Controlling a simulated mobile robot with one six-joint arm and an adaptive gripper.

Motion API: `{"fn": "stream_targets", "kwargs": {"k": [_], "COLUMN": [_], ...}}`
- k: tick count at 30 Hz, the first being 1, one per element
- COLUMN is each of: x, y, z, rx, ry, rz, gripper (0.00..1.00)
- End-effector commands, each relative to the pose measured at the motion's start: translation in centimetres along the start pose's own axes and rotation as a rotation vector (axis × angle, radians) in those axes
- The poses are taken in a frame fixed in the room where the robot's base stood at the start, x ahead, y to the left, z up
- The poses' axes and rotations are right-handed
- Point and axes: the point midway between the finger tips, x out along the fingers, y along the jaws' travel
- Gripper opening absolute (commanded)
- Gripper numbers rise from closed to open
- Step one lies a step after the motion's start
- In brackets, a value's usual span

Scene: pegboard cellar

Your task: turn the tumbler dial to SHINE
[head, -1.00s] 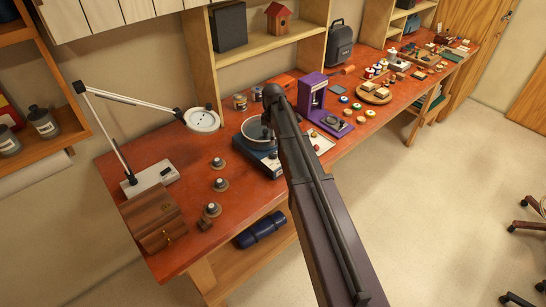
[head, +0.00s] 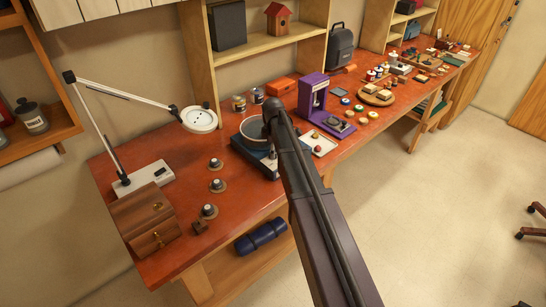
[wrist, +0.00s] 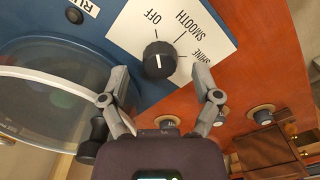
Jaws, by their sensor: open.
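The tumbler has a blue base (head: 248,152) and a round drum (head: 253,128) on the bench in the head view. In the wrist view its black dial (wrist: 158,62) sits on a white label plate (wrist: 125,33) marked OFF, SMOOTH and SHINE. The dial's white line points up the picture, toward OFF; SHINE lies to its upper right. My gripper (wrist: 160,76) is open, one finger to the left of the dial and one to the right, with clear gaps. In the head view my arm hides the gripper and the dial.
The clear drum (wrist: 60,85) lies close to my left finger in the wrist view. Several small knobs on round bases (head: 217,185) stand left of the tumbler. A purple machine (head: 316,95) and a white tray (head: 325,150) stand to its right.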

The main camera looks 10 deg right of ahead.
Motion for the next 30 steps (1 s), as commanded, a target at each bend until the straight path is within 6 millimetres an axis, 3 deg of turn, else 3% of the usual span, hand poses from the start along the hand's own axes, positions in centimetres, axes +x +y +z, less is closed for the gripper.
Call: {"fn": "stream_targets", "kwargs": {"k": [6, 19, 27, 30], "x": [1.07, 1.15, 1.15, 1.16], "y": [0.00, 0.00, 0.00, -0.01], "z": [0.00, 0.00, 0.00, 0.00], "rx": [0.000, 0.000, 0.000, 0.000], "ry": [0.000, 0.000, 0.000, 0.000], "rz": [0.000, 0.000, 0.000, 0.000], "gripper": [0.81, 0.81, 0.01, 0.00]}}
